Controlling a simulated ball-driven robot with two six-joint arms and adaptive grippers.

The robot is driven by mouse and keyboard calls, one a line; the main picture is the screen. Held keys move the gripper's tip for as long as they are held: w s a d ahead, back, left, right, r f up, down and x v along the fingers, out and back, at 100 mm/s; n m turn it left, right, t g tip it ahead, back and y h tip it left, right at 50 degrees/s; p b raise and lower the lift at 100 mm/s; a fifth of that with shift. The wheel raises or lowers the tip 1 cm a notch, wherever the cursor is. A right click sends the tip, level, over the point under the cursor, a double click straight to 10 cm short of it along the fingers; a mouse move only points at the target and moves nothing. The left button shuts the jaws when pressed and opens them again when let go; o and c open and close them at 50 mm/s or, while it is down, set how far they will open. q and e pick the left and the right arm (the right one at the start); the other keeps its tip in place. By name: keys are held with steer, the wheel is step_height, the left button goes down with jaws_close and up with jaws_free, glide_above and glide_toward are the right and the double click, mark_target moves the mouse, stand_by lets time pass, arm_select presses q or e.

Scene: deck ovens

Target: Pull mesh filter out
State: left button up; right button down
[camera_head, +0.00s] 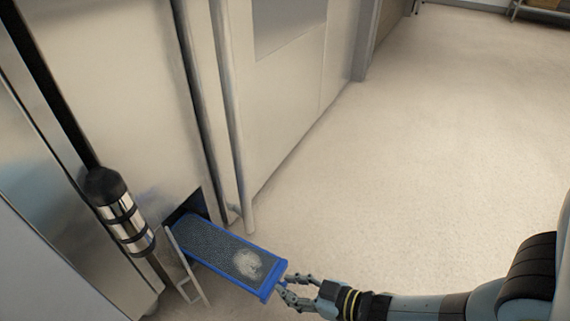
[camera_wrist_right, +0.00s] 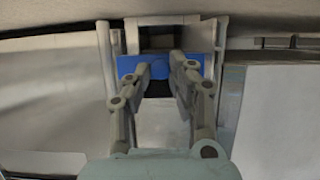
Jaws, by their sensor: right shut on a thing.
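The mesh filter (camera_head: 222,251) is a long blue-framed tray with grey mesh and a pale dusty patch near its front end. It sticks out of a dark slot (camera_head: 188,207) low in the metal oven front, its back end at the opening. My right gripper (camera_head: 283,287) is shut on the filter's blue front end. In the right wrist view the filter's blue front (camera_wrist_right: 160,66) shows between and beside the fingertips, with the dark slot opening behind it. My left gripper is not in view.
A small metal flap or frame (camera_head: 186,264) stands beside the slot, close to the filter's left side. A vertical pipe (camera_head: 232,120) runs down the oven front. The pale floor (camera_head: 430,150) to the right is clear.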

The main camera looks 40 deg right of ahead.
steer(key=c, duration=1.2)
jaws_free()
steer(key=v, duration=1.2)
